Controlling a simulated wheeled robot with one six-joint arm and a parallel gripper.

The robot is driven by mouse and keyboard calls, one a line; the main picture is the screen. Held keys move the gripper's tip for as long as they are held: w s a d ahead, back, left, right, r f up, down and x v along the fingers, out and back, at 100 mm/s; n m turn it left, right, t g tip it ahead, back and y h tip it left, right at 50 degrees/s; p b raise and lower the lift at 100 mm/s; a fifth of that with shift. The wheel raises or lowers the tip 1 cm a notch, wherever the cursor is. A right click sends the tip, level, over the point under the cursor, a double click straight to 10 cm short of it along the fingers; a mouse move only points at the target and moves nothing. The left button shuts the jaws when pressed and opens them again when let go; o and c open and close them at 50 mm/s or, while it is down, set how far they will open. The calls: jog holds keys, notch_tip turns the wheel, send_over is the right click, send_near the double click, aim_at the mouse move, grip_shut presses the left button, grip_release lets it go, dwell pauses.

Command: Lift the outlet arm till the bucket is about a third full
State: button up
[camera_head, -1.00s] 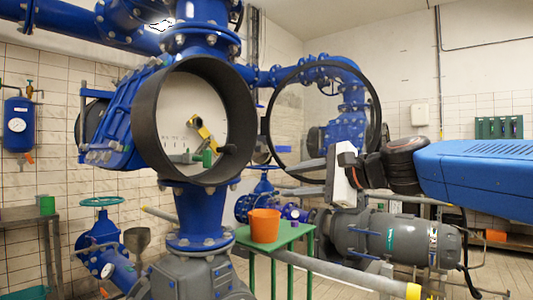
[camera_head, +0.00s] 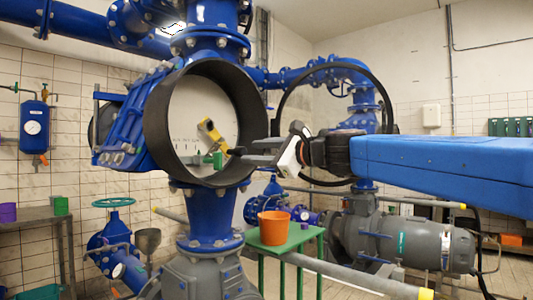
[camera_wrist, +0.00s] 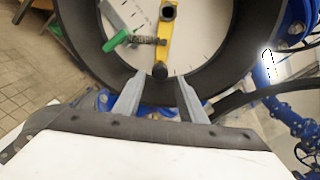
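A yellow arm (camera_head: 210,129) with a black knob (camera_head: 237,151) at its lower end sits inside a wide black ring (camera_head: 157,128); it looks like the outlet arm. In the wrist view the yellow arm (camera_wrist: 164,38) runs down to the black knob (camera_wrist: 160,71). My gripper (camera_head: 246,154) is at the right side of the ring, level with the knob. In the wrist view my gripper (camera_wrist: 158,84) is open, its fingers on either side of the knob, near the tips. I cannot tell if they touch it. The orange bucket (camera_head: 273,228) stands upright; its inside level cannot be seen.
The bucket stands on a small green table (camera_head: 303,235), below and right of the ring. A green bracket with a spring (camera_wrist: 117,39) lies beside the yellow arm. A black hose (camera_head: 290,93) curves behind my arm. A grey pipe (camera_head: 345,275) crosses in front.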

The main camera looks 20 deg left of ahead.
aim_at(245, 151)
jog(key=shift+x, duration=3.35)
grip_shut()
jog(key=shift+w, duration=0.1)
